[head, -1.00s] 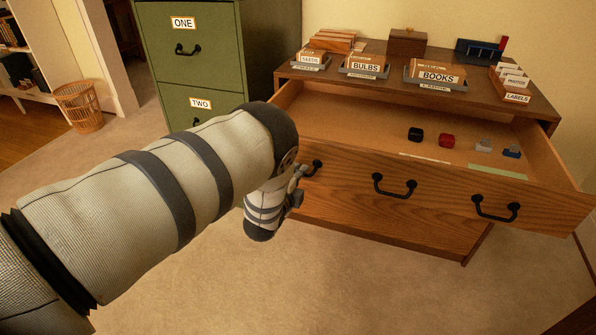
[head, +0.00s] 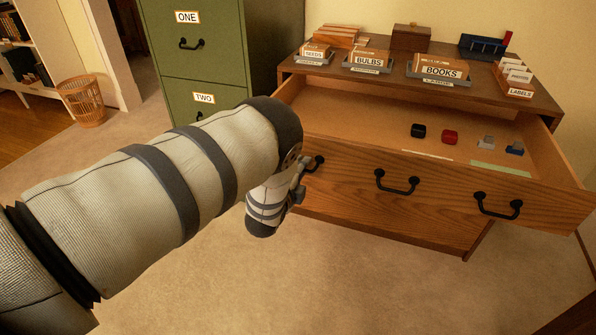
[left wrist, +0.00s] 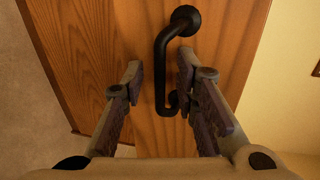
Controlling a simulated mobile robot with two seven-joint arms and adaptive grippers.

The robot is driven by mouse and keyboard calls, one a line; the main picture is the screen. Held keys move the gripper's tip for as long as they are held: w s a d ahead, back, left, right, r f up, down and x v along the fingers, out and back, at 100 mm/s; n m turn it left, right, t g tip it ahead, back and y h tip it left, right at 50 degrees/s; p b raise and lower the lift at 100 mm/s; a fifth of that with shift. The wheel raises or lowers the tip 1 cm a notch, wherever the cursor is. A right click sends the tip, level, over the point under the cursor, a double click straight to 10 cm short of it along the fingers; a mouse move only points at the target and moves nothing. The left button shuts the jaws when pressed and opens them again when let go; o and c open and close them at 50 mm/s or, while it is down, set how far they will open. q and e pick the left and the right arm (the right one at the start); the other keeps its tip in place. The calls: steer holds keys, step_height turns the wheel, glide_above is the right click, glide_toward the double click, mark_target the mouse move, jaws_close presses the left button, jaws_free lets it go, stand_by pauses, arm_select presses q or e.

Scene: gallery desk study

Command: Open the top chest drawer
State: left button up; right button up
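The top chest drawer (head: 345,181) is pulled well out of the wooden chest, so its inside shows. Its front has three black handles: a left handle (head: 317,163), a middle handle (head: 397,182) and a right handle (head: 497,206). My left gripper (head: 304,172) is at the left handle, partly hidden by my own wrist. In the left wrist view my left gripper (left wrist: 160,72) is open, with one finger on each side of the black handle (left wrist: 161,55). Gaps show between the handle and the fingers. My right gripper is not in view.
Small black (head: 418,130), red (head: 449,137) and grey-and-blue items lie in the drawer. Card trays, including the BOOKS tray (head: 437,72), stand on the chest top. A green cabinet (head: 205,65) is at the left, near a wicker basket (head: 81,100). Carpet in front is clear.

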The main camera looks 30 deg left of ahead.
arm_select(q)
steer(key=v, duration=1.2)
steer(key=shift+w, duration=0.1)
steer(key=s+d+f+n+g+p, duration=0.1)
steer(key=s+f+n+g, duration=0.35)
steer(key=s, duration=0.35)
steer(key=s+d+f+n+g+p, duration=0.1)
steer(key=s+f+n+g, duration=0.25)
steer(key=s+f, duration=0.4)
steer(key=s+d+r+n+g+h, duration=0.1)
steer(key=s+d+n+g, duration=0.1)
steer(key=s, duration=0.6)
steer(key=s+d+n+g+h, duration=0.1)
steer(key=s+d+n+g, duration=0.2)
steer(key=s, duration=0.6)
steer(key=s+d+r+n+g+h+p, duration=0.1)
steer(key=s+d+n+g, duration=0.1)
steer(key=s+g, duration=0.3)
steer(key=s+d, duration=0.1)
steer(key=s, duration=0.3)
steer(key=shift+s+r+n+h, duration=0.15)
steer(key=shift+r+n+h, duration=0.15)
steer(key=shift+n+h, duration=0.1)
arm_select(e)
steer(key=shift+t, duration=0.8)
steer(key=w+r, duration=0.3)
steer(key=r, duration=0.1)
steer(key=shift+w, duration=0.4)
